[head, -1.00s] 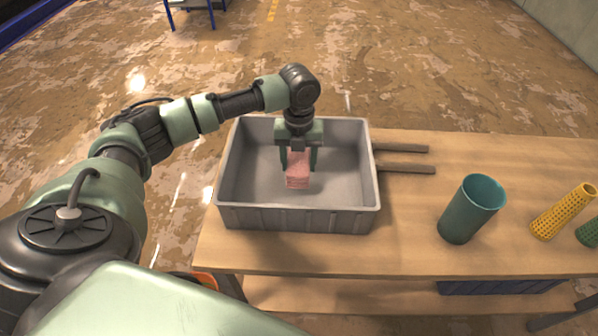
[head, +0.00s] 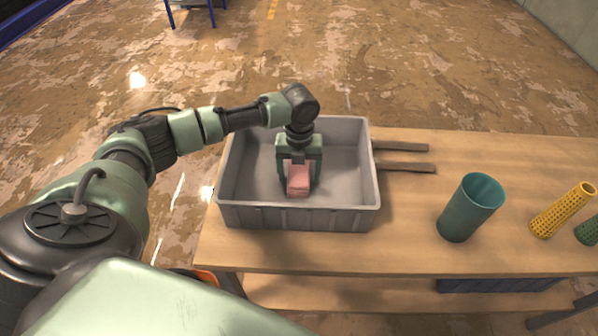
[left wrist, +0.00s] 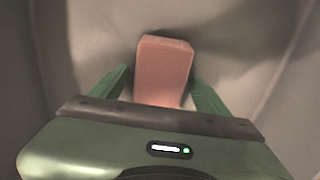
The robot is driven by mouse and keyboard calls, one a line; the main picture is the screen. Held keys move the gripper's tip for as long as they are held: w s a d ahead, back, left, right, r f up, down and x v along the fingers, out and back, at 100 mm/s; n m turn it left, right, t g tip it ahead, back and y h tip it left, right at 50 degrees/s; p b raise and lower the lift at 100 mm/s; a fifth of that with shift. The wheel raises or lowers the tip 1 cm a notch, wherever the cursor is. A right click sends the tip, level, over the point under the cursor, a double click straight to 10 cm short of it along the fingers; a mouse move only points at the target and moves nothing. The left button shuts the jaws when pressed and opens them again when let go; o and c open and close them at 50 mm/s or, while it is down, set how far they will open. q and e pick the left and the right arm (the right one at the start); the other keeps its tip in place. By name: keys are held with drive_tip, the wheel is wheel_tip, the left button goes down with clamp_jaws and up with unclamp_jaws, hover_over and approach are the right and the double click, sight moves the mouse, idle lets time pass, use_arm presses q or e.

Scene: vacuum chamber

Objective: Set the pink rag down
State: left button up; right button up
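The pink rag (head: 298,181) is a small folded block inside the grey bin (head: 345,220), near the middle of its floor. My left gripper (head: 299,183) reaches down into the bin with one finger on each side of the rag. In the left wrist view the rag (left wrist: 163,70) lies between the two green fingers (left wrist: 161,80), with a narrow gap showing beside it, so the gripper looks open around it. The rag's underside is hidden, and it appears to rest on the bin floor. My right gripper is not in view.
The bin stands at the left end of a wooden table (head: 400,235). Two dark bars (head: 402,157) lie to its right. A teal cup (head: 468,210), a yellow perforated cone (head: 562,211) and a green item (head: 588,232) stand farther right. The bin walls surround my gripper.

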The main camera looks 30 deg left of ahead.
sight(299, 171)
use_arm(q)
wheel_tip(299, 171, up, 12)
drive_tip(key=b, duration=0.1)
drive_tip(key=shift+r, duration=0.15)
idle(0.4)
idle(0.3)
